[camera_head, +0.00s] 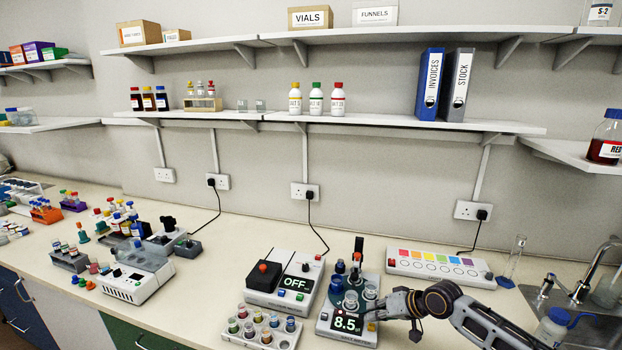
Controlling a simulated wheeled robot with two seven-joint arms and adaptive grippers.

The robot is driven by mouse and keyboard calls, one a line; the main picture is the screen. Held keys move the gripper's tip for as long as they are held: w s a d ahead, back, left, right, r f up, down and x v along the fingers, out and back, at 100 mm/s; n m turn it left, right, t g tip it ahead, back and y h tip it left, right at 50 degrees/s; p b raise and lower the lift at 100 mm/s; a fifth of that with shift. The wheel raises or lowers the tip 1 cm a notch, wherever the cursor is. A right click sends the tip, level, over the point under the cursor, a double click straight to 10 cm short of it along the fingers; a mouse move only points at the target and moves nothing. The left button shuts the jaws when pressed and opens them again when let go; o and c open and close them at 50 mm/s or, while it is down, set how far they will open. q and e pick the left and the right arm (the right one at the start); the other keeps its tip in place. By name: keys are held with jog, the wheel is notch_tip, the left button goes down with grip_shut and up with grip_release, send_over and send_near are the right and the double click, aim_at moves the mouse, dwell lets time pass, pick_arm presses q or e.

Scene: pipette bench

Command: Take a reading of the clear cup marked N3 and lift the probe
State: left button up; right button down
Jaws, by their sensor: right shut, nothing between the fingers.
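A grey meter (345,335) stands at the front of the bench with its display lit and showing 8.5. Several small cups stand on its round holder behind the display, among them clear cups (371,291) and blue-tinted ones (336,284). The marks on the cups are too small to read, so I cannot tell which is N3. A dark upright part (359,246), perhaps the probe arm, rises behind the cups. My right gripper (374,316) is shut and empty at the right edge of the display; I cannot tell if it touches the meter. My left gripper is not in view.
A second device (283,281) reading OFF stands left of the meter. A rack of capped vials (260,328) lies in front of it. A panel with coloured squares (440,266) is behind my right arm. A sink (580,322) is at the right.

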aim_at(373, 323)
jog(key=shift+r+p, duration=1.05)
jog(key=shift+p, duration=0.1)
jog(key=shift+r+p, duration=0.65)
jog(key=shift+r, duration=1.25)
